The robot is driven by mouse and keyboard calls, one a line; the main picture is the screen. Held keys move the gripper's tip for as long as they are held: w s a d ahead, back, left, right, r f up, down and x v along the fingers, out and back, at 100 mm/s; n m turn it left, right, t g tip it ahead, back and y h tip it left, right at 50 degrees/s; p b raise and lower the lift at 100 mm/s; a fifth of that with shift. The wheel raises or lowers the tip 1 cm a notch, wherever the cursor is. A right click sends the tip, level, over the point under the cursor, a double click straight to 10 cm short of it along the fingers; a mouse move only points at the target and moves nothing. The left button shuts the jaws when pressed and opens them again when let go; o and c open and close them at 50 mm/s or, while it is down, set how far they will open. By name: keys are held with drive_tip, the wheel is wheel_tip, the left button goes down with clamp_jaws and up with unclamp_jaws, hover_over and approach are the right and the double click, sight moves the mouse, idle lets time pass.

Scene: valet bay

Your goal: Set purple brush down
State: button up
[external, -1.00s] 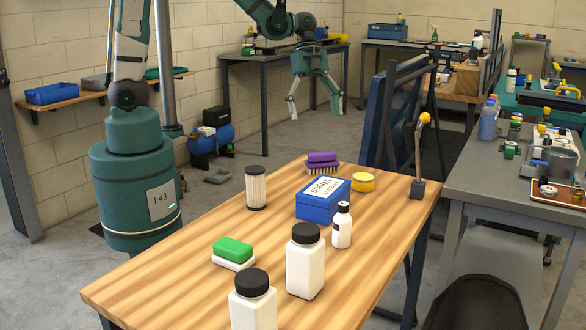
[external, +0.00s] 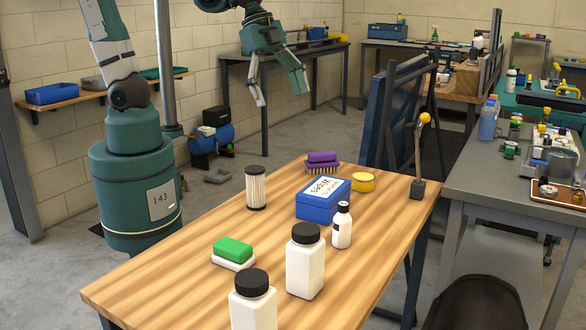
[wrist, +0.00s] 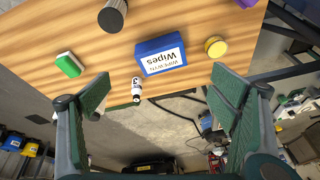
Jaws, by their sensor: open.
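The purple brush (external: 322,160) lies on the far end of the wooden table (external: 190,270), bristles down, just behind the blue wipes box (external: 320,204). In the wrist view a bit of the purple brush (wrist: 245,3) shows at the top right edge. My gripper (external: 282,98) is open and empty, held in the air beyond the table's far left side, apart from the brush. In the wrist view its two fingers (wrist: 160,88) are spread wide with nothing between them in their grasp.
On the table stand a filter cylinder (external: 256,187), a yellow tin (external: 363,182), a small white bottle (external: 341,225), a green sponge (external: 233,249) on a white block, and two black-capped bottles (external: 305,262). A post (external: 420,155) stands at the right corner. The left middle is clear.

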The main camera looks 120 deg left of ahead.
drive_tip(key=s+d+r+n+t, duration=0.1)
drive_tip(key=s+d+r, duration=0.1)
drive_tip(key=d, duration=0.5)
drive_tip(key=s+d+r+n+t, duration=0.2)
drive_tip(key=s+d, duration=0.3)
drive_tip(key=d, duration=0.3)
drive_tip(key=shift+s, duration=0.3)
